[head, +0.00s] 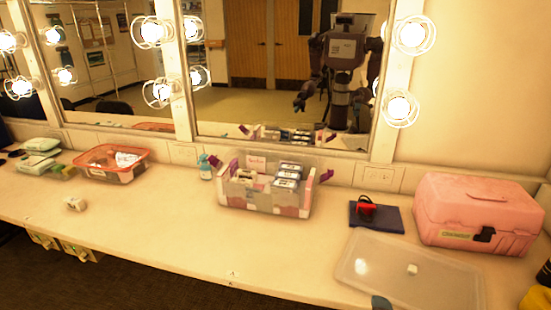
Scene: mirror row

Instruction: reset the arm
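The task names no other object.
A long pale counter (180,225) runs below lit mirrors. On it are an orange-rimmed container (110,163), a blue bottle (205,167), a clear bin of boxes (266,186), a dark blue book (376,217), a translucent lid (410,272) and a pink case (478,213). The front middle is clear.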

